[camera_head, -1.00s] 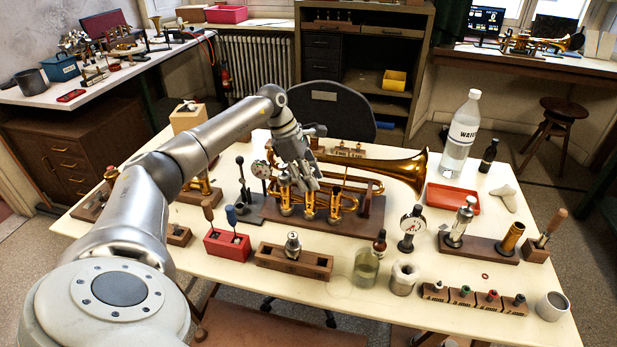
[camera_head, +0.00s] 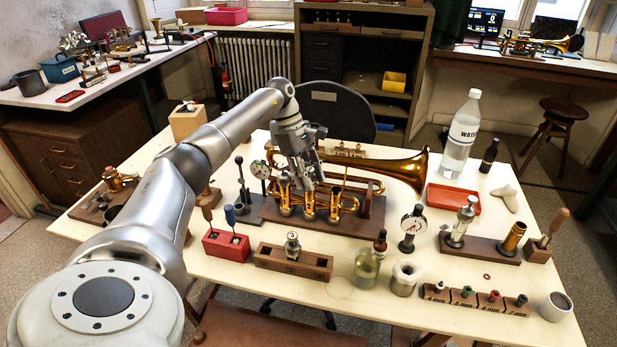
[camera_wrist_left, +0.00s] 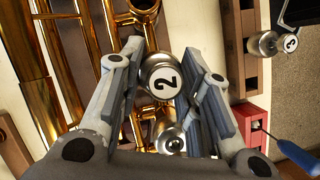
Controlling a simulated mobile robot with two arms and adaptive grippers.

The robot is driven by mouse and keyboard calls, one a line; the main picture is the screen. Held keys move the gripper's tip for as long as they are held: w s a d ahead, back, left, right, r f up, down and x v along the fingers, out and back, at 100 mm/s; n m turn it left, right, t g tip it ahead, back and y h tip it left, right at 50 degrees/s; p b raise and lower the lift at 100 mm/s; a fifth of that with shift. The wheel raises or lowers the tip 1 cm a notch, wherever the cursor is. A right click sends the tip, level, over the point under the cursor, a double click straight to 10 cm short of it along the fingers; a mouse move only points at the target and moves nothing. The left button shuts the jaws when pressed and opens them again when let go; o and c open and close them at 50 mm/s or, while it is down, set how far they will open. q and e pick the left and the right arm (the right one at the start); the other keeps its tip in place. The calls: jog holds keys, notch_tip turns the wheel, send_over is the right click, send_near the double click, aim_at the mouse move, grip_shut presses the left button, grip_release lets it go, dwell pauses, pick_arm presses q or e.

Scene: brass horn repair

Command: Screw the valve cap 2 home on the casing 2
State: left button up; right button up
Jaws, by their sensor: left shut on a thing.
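Valve cap 2 (camera_wrist_left: 163,80), a silver cap with a white disc marked 2, sits between the fingertips of my left gripper (camera_wrist_left: 168,75) in the left wrist view. In the head view, the left gripper (camera_head: 307,186) points down over the middle of the brass horn (camera_head: 395,170). It is shut on the cap, at the top of casing 2 (camera_head: 309,208), the middle of three brass casings. The cap hides the casing's mouth, so I cannot tell how far it is threaded. Another silver cap (camera_wrist_left: 172,140) shows beside it. My right gripper is not in view.
A cap marked 3 (camera_head: 292,240) stands in a wooden block (camera_head: 318,266) in front of the horn. A red block with screwdrivers (camera_head: 226,247) is to its left.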

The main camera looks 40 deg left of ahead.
pick_arm(q)
jog(key=shift+w+m, duration=0.1)
jog(key=shift+m, duration=0.2)
jog(key=o, duration=1.2)
jog(key=shift+r, duration=0.1)
jog(key=v, duration=1.1)
jog(key=shift+a+r, duration=0.15)
jog(key=shift+r, duration=0.25)
